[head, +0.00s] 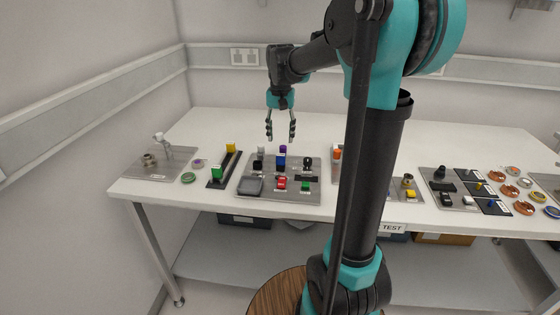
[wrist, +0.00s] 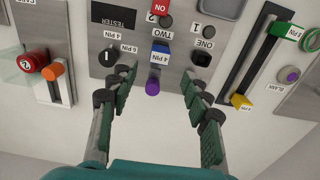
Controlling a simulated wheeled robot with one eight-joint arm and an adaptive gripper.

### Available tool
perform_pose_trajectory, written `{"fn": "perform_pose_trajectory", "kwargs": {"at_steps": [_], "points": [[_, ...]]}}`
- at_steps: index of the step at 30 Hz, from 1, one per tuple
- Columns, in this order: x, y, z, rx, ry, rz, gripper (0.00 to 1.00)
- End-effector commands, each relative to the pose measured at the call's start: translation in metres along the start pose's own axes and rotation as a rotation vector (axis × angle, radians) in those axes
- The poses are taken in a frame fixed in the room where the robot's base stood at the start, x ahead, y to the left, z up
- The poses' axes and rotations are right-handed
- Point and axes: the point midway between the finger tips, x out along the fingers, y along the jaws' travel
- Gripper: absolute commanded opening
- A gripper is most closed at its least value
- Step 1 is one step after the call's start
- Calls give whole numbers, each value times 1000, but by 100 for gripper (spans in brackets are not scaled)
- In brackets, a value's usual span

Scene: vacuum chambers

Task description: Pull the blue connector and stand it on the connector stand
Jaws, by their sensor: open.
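The blue connector (head: 280,161) stands on a grey metal panel (head: 245,170) at the middle left of the bench. In the wrist view the blue connector (wrist: 159,57) carries a white "4 PIN" label and sits by the word "TWO". A purple rounded piece (wrist: 153,86) is just beyond it; whether they are joined is unclear. My gripper (head: 281,137) points down above the panel, open and empty. In the wrist view its fingers (wrist: 159,78) appear on either side of the blue connector, apart from it. I cannot tell which part is the connector stand.
Beside the connector are a black piece (wrist: 203,58) by "ONE" and a black selector knob (wrist: 112,56). A slider panel with a green block (wrist: 284,30) and yellow block (wrist: 241,101) lies on one side, a red button (wrist: 33,60) on the other. The bench behind is clear.

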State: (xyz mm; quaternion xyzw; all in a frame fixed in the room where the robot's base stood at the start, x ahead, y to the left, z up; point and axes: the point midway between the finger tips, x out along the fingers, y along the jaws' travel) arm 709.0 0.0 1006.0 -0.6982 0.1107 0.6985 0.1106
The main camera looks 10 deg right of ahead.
Motion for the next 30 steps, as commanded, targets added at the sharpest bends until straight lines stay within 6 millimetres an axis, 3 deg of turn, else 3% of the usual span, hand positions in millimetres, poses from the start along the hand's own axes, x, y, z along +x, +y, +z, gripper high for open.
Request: {"fn": "perform_pose_trajectory", "kwargs": {"at_steps": [5,21,30], "points": [[10,0,0,0,0,0,48],[76,0,0,0,0,0,48],[90,0,0,0,0,0,48]]}}
